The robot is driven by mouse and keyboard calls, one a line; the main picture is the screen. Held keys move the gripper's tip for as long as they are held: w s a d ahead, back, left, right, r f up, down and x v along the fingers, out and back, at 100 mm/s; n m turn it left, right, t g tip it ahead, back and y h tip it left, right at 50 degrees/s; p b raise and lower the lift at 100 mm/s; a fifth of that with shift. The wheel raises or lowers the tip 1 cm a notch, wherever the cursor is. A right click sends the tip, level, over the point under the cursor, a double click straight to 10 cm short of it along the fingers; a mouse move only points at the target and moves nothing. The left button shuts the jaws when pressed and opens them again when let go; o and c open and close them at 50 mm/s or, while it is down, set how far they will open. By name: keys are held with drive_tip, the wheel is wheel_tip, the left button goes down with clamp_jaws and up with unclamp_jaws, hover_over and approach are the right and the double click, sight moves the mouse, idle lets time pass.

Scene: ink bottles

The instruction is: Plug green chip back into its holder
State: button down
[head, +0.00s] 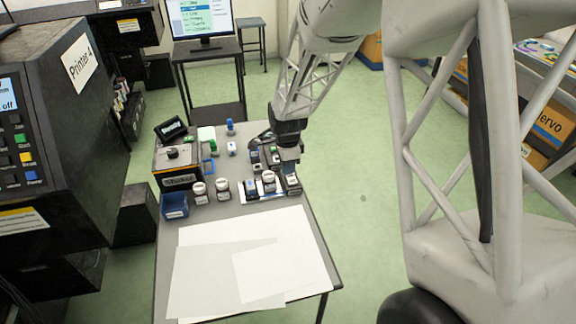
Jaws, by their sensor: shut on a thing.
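My gripper (287,155) is at the right side of the grey table, low over a cluster of small bottles and holders. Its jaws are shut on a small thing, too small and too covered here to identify. A small green-and-white piece (273,149) shows just left of the gripper; I cannot tell if it is the green chip or its holder. No chip is clearly seen entering or sitting in a holder.
A white tray (250,198) with several ink bottles lies below the gripper. Two white-capped bottles (222,188) and a blue bin (175,206) stand to its left. The Shake machine (178,160) is at the table's left edge. Paper sheets (205,265) cover the front.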

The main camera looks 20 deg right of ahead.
drive_tip(key=w+a+f, duration=0.1)
drive_tip(key=w+a, duration=0.2)
drive_tip(key=w, duration=0.4)
drive_tip(key=w+a+f, duration=0.1)
drive_tip(key=w+a, duration=0.3)
drive_tip(key=w, duration=0.3)
drive_tip(key=shift+w+a+f, duration=0.2)
drive_tip(key=shift+w+a, duration=0.05)
drive_tip(key=shift+a, duration=0.05)
drive_tip(key=shift+f, duration=0.15)
drive_tip(key=shift+f, duration=2.45)
drive_tip(key=shift+f, duration=0.75)
idle(1.2)
drive_tip(key=c, duration=0.5)
unclamp_jaws()
drive_tip(key=shift+r, duration=0.1)
idle(0.4)
